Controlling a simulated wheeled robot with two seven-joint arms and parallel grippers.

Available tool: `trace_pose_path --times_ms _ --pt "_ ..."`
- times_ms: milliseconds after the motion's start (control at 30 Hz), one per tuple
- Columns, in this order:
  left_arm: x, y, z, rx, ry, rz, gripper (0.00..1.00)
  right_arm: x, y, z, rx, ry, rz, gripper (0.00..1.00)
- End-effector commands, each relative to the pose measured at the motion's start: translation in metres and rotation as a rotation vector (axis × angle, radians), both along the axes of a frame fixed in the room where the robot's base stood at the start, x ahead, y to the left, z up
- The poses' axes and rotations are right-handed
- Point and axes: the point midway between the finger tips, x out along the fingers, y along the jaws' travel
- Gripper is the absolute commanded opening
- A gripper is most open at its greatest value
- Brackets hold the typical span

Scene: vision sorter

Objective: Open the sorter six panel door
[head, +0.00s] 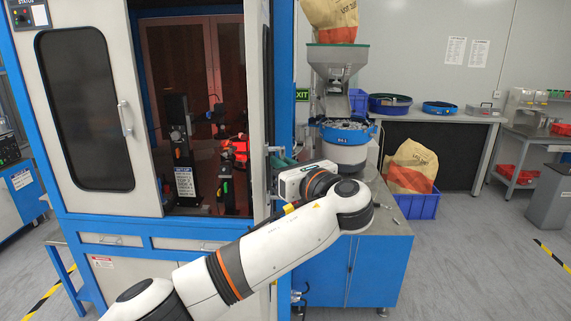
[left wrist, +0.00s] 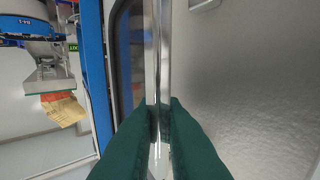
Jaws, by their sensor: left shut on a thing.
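The sorter (head: 170,235) is a white and blue cabinet at the left of the head view. Its left door panel (head: 58,60) has a dark window and a handle (head: 125,118). Its right door panel (head: 257,90) stands edge-on beside an open gap showing the dark interior. My left gripper (head: 278,160) is at this right panel's outer side. In the left wrist view, its green fingers (left wrist: 160,105) are shut on a shiny vertical door handle (left wrist: 157,50). The handle's grip point is mostly hidden by my gripper in the head view. My right gripper is not in view.
A blue bench (head: 375,260) with a bowl feeder (head: 345,132) stands right of the sorter, close to my left arm. A blue crate (head: 418,204) with a sack sits on the floor behind. Open floor lies at the right.

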Motion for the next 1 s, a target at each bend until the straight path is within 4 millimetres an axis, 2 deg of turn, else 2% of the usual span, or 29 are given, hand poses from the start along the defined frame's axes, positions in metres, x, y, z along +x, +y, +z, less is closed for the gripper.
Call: trace_pose_path --times_ms 133,167,267,533,667,767,1000 --pt "0.001 0.001 0.005 -0.002 -0.010 0.000 0.00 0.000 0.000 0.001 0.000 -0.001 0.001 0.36" --pt "0.001 0.001 0.005 -0.002 -0.010 0.000 0.11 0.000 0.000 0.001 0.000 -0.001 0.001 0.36" --pt "0.001 0.001 0.005 -0.002 -0.009 -0.001 0.28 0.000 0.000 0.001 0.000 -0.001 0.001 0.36" --pt "0.000 0.000 0.003 -0.002 -0.005 -0.001 0.28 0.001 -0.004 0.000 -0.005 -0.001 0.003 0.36" --pt "-0.007 -0.004 0.001 -0.003 -0.006 -0.004 0.28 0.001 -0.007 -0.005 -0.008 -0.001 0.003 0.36" --pt "-0.020 -0.012 -0.001 -0.002 -0.007 -0.006 0.28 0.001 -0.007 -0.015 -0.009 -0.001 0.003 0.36" --pt "-0.066 -0.036 -0.002 -0.002 -0.007 -0.006 0.28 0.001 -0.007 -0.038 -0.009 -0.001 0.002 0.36"
